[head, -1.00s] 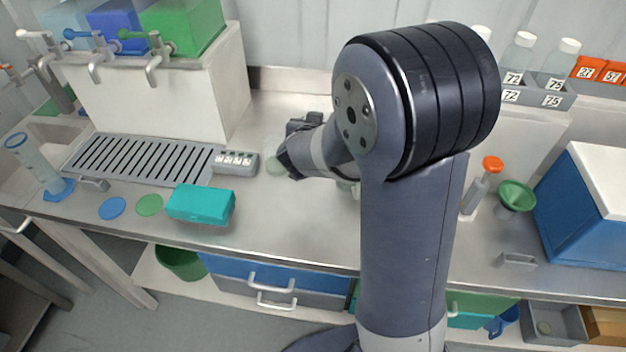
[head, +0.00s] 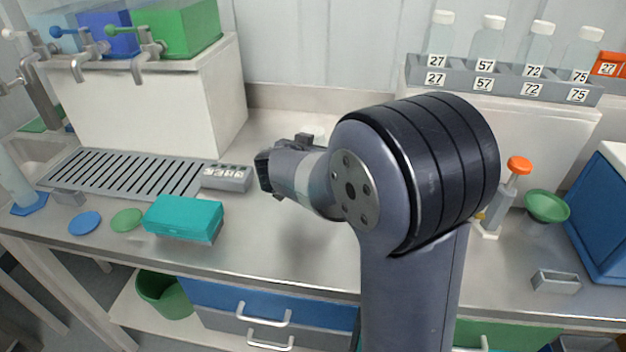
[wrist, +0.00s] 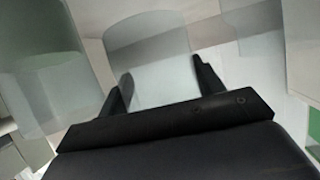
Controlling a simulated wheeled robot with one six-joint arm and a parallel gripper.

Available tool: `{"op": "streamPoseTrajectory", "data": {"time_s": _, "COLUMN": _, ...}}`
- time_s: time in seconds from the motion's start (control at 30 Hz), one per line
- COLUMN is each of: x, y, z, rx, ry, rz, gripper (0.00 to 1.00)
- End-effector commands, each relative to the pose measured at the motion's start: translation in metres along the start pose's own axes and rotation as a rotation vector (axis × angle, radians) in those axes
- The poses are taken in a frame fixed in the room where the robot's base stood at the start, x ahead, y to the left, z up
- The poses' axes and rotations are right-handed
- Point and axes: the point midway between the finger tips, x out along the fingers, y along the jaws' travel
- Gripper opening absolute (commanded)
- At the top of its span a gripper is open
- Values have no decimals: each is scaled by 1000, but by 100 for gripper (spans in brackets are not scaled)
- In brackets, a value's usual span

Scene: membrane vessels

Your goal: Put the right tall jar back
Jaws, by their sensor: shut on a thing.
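My gripper (wrist: 163,80) is shut on a clear, pale tall jar (wrist: 150,55), which stands between its two dark fingers in the wrist view. The jar's ends are not clearly visible there. Another large pale, see-through vessel (wrist: 42,85) fills the left of the wrist view, apart from the fingers. In the head view my gripper (head: 266,172) hangs over the bench to the right of the drain grate, mostly hidden by its own wrist. I cannot make out the held jar in that view.
A grey rack (head: 505,84) holds several capped bottles labelled 27, 57, 72 and 75, on a raised ledge at back right. A teal box (head: 184,217), a slotted grate (head: 125,174) and a numbered block (head: 227,178) lie left.

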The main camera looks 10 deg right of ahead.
Motion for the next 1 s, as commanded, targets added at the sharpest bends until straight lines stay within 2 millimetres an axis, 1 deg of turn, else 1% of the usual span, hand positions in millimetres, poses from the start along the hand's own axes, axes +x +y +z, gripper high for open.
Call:
{"op": "streamPoseTrajectory", "data": {"time_s": 0.03, "x": 3, "y": 0, "z": 6, "rx": -1, "ry": 0, "rz": 0, "gripper": 38}}
{"op": "streamPoseTrajectory", "data": {"time_s": 0.17, "x": 8, "y": 0, "z": 19, "rx": -1, "ry": 0, "rz": 0, "gripper": 38}}
{"op": "streamPoseTrajectory", "data": {"time_s": 0.3, "x": 18, "y": 0, "z": 43, "rx": -1, "ry": -1, "rz": 1, "gripper": 38}}
{"op": "streamPoseTrajectory", "data": {"time_s": 0.4, "x": 22, "y": 0, "z": 52, "rx": 0, "ry": 0, "rz": 0, "gripper": 38}}
{"op": "streamPoseTrajectory", "data": {"time_s": 0.83, "x": 24, "y": 0, "z": 56, "rx": 1, "ry": 0, "rz": 0, "gripper": 38}}
{"op": "streamPoseTrajectory", "data": {"time_s": 0.87, "x": 24, "y": 0, "z": 56, "rx": 1, "ry": 1, "rz": 0, "gripper": 64}}
{"op": "streamPoseTrajectory", "data": {"time_s": 1.0, "x": 24, "y": 0, "z": 56, "rx": 1, "ry": 1, "rz": 0, "gripper": 76}}
